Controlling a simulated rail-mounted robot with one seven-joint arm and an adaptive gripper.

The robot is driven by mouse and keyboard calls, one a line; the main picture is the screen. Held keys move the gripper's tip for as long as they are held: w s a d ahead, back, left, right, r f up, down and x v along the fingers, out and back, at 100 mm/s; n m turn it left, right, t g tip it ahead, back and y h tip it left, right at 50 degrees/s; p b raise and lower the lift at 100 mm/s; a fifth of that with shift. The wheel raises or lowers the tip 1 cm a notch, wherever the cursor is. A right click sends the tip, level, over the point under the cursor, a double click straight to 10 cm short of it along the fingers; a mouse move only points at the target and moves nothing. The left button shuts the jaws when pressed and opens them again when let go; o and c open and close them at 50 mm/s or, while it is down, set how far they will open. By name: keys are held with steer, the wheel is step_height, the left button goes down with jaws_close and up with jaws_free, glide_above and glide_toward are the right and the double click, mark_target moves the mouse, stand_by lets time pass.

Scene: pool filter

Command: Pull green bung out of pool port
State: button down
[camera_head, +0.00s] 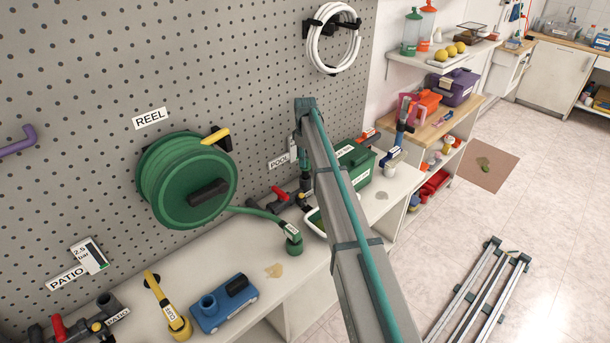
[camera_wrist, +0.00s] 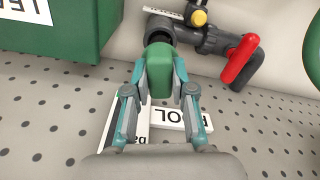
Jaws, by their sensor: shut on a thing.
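My gripper (camera_wrist: 158,84) is shut on the green bung (camera_wrist: 160,70), with one teal finger on each side of it. In the wrist view the grey pool port (camera_wrist: 160,28) is just beyond the bung, and part of its dark opening shows. The bung overlaps the port in this view, so I cannot tell whether its end is still inside. In the head view my arm hides much of this area; my gripper (camera_head: 304,160) is above the pool pipe, beside the POOL sign (camera_head: 279,160).
A red valve handle (camera_wrist: 239,58) and a yellow knob (camera_wrist: 199,18) are close to the port. A green box (camera_head: 358,168) stands to the right on the bench. The hose reel (camera_head: 165,185) hangs left, its hose ending in a green connector (camera_head: 293,240).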

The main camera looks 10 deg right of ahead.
steer(key=shift+r+p, duration=0.55)
steer(key=shift+r, duration=0.9)
